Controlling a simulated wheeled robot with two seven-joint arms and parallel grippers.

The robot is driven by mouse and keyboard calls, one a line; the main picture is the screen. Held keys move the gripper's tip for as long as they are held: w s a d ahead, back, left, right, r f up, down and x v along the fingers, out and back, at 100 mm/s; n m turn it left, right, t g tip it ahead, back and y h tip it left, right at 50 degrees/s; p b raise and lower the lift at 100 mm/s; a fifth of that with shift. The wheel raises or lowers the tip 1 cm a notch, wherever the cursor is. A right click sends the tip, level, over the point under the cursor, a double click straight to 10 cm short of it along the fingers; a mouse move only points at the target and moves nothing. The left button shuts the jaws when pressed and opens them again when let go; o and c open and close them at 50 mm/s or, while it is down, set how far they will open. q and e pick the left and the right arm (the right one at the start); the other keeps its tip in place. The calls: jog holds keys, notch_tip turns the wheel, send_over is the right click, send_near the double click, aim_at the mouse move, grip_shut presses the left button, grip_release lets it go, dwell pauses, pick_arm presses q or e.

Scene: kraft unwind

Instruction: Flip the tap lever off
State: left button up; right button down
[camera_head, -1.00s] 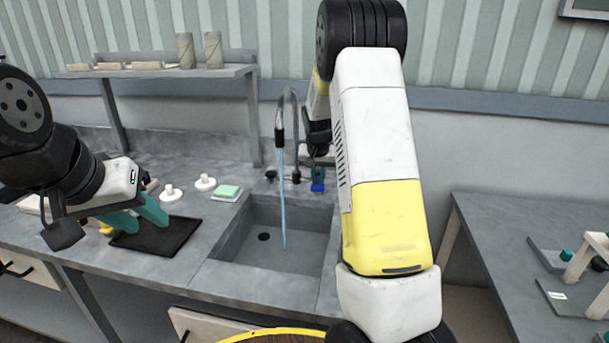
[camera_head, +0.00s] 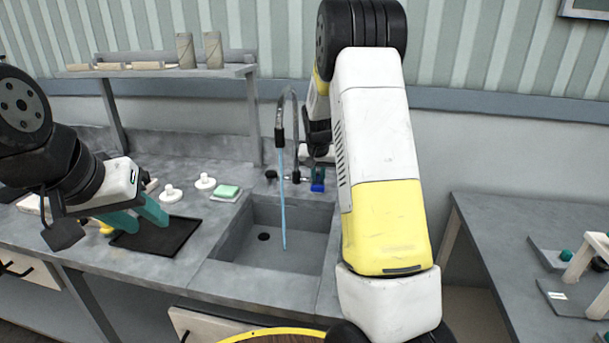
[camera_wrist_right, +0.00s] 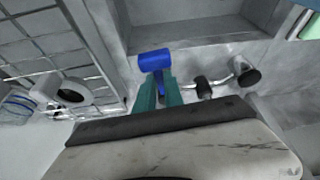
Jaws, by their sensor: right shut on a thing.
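The tap (camera_head: 296,150) stands behind the sink with its curved spout, and a blue stream of water (camera_head: 284,210) runs into the basin. A blue handle (camera_wrist_right: 154,60), seemingly the tap lever, is just right of the tap in the head view (camera_head: 317,187). My right gripper (camera_wrist_right: 157,90) reaches it from above, its teal fingers close together and shut on it; the exact contact is partly hidden. Dark and chrome tap parts (camera_wrist_right: 203,87) lie beside the fingers in the right wrist view. My left gripper (camera_head: 136,217) is over the dark tray, its teal fingers apart and empty.
The sink (camera_head: 262,268) is empty except for the water. A green sponge (camera_head: 228,191) and white knobbed pieces (camera_head: 171,193) are left of it. The black tray (camera_head: 160,236) lies on the counter. A shelf (camera_head: 160,73) with rolls is behind; another table (camera_head: 500,245) is at right.

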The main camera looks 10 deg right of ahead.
jog(key=shift+w+a+m+g+h, duration=0.2)
jog(key=shift+a+m+h, duration=0.15)
jog(key=shift+m, duration=0.5)
jog(key=shift+w+a+m+g+h, duration=0.1)
jog(key=shift+w+a+m+h, duration=0.25)
jog(key=shift+m, duration=0.5)
jog(key=shift+s+a, duration=0.1)
jog(key=shift+s, duration=0.05)
jog(key=c, duration=1.4)
grip_release()
jog(key=shift+c, duration=0.2)
jog(key=v, duration=0.7)
jog(key=shift+r, duration=0.35)
